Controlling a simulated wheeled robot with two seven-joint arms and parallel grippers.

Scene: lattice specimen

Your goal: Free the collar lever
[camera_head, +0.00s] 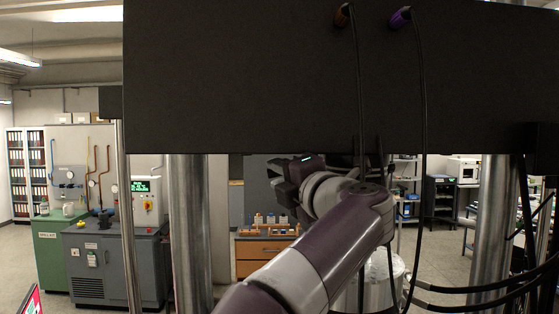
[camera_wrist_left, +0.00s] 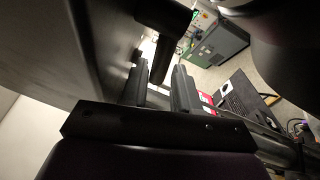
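My left arm crosses the head view, and its left gripper (camera_head: 280,172) is small and dark just under a wide black crossbeam (camera_head: 250,80). In the left wrist view, the left gripper's two grey fingers (camera_wrist_left: 161,88) stand apart. A dark bar-like handle (camera_wrist_left: 175,40), possibly the collar lever, reaches down from the dark machine face towards the gap between them. I cannot tell whether a finger touches it. No collar can be made out in the head view. My right gripper is not in view.
Steel columns (camera_head: 190,235) stand below the crossbeam, and black cables (camera_head: 421,130) hang from it in front of my arm. A grey cabinet (camera_head: 115,265), a green cabinet (camera_head: 50,250) and a wooden-drawer bench (camera_head: 262,258) stand behind. Some floor shows between them.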

